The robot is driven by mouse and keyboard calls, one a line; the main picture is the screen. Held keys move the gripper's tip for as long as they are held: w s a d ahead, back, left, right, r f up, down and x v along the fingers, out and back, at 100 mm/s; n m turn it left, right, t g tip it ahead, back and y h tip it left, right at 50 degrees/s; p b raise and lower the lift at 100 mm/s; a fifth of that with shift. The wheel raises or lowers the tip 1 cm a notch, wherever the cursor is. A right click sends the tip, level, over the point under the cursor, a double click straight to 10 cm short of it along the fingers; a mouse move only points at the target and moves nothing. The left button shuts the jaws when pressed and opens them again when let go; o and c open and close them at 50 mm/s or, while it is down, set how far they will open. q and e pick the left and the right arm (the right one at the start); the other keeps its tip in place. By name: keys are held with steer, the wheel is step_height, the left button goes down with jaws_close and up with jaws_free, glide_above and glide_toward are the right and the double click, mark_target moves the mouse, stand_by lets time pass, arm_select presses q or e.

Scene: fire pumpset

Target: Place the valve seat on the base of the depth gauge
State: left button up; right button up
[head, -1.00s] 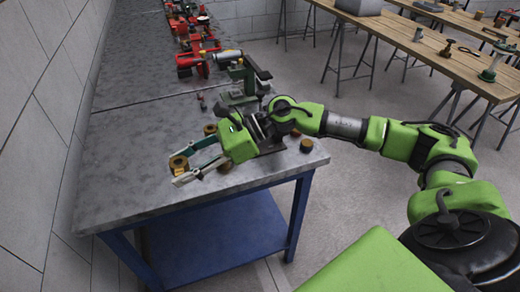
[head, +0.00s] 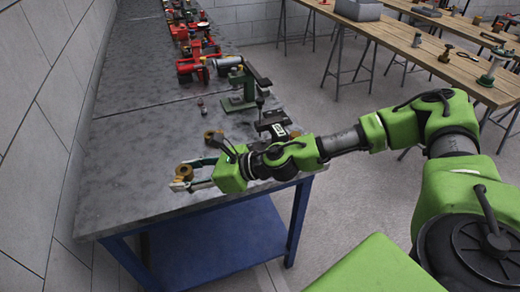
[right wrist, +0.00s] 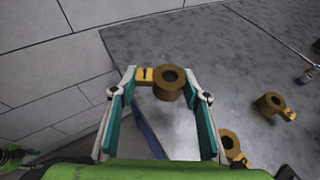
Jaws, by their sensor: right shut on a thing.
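A brass ring-shaped valve seat (head: 184,171) with a yellow tag is between the fingertips of my right gripper (head: 188,175), near the table's left front part. In the right wrist view the same ring (right wrist: 169,84) and its tag, which seems to read 1, span the gap between the fingertips (right wrist: 163,80); the gripper is shut on it. I cannot tell whether it touches the tabletop. The depth gauge, a green stand with a dark upright (head: 238,92), stands farther back on the table, beyond my gripper. My left gripper is not in view.
Two more tagged brass rings lie on the grey table (head: 125,160): one (right wrist: 270,103) to the right, one (right wrist: 230,143) near my right finger. A dark block-like fixture (head: 273,118) stands near the right edge. Red pump parts (head: 190,65) stand behind the gauge.

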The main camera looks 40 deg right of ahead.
steer(key=shift+s+d+f+m+t+h+p, duration=0.2)
steer(key=shift+d+f+m+t+h, duration=0.1)
steer(key=shift+d+m+h, duration=0.2)
steer(key=shift+s+d+f+m+t+h+p, duration=0.2)
steer(key=shift+s+d+m+t+h, duration=0.1)
steer(key=shift+d+m+h, duration=0.25)
steer(key=shift+s+d+f+m+t+h+p, duration=0.15)
steer(key=shift+d+f+m+t+h+p, duration=0.15)
steer(key=shift+d, duration=0.3)
steer(key=s+d+f+m+t+h+p, duration=0.1)
steer(key=s+d+m+h+p, duration=0.1)
steer(key=s+d+m+h, duration=0.45)
steer(key=s+d+f+m+t+h+p, duration=0.1)
steer(key=s+d+f+m+h+p, duration=0.3)
steer(key=d, duration=0.6)
steer(key=n+p, duration=0.1)
steer(key=n, duration=0.1)
glide_toward(258, 148)
steer(key=shift+y, duration=0.3)
steer(key=w, duration=0.2)
steer(key=w+r, duration=0.1)
steer(key=w, duration=0.1)
steer(key=shift+w+d, duration=0.1)
steer(key=shift+w, duration=0.05)
steer(key=w, duration=0.2)
steer(key=shift+w+d+r+p, duration=0.1)
steer(key=shift+w+d+p, duration=0.2)
steer(key=shift+d, duration=0.05)
steer(key=shift+f+g, duration=0.3)
steer(key=shift+f, duration=0.65)
